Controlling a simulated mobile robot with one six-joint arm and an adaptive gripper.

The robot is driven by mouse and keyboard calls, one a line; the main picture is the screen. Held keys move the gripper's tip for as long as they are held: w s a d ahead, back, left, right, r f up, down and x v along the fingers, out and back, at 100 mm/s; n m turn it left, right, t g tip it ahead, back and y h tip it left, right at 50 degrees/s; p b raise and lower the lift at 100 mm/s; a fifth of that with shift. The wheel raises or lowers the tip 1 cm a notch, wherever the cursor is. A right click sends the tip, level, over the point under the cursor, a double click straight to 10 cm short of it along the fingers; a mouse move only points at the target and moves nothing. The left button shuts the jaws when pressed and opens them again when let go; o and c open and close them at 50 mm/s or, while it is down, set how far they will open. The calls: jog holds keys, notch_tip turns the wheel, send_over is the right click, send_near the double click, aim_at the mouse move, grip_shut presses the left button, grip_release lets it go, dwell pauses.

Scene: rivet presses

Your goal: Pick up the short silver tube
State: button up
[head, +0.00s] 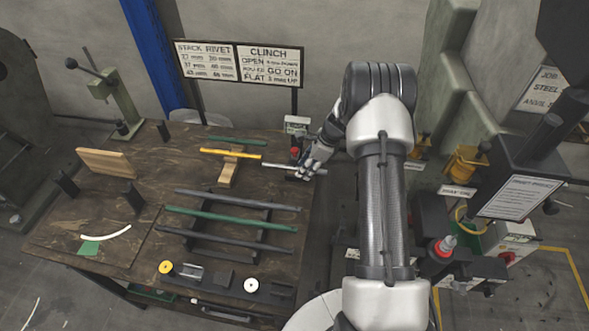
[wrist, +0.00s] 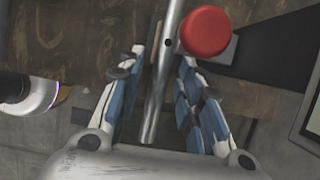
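The short silver tube (head: 275,166) lies near the back right edge of the wooden workbench, its right part partly covered by my gripper (head: 307,170). In the wrist view the tube (wrist: 170,45) is a shiny round bar with a small dark hole. It runs lengthwise between the two blue-padded fingers of my gripper (wrist: 159,68). The fingers are open, with a gap visible on each side of the tube. The tube's near end shows close to the palm. I cannot tell the height of the fingers over the bench.
A red button (wrist: 205,32) sits close to the right finger. A yellow tube (head: 228,153) lies left of the silver tube. Dark and green tubes (head: 232,220) lie on a rack in front. A sign (head: 240,63) stands behind the bench.

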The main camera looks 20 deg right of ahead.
grip_shut()
dwell(0.4)
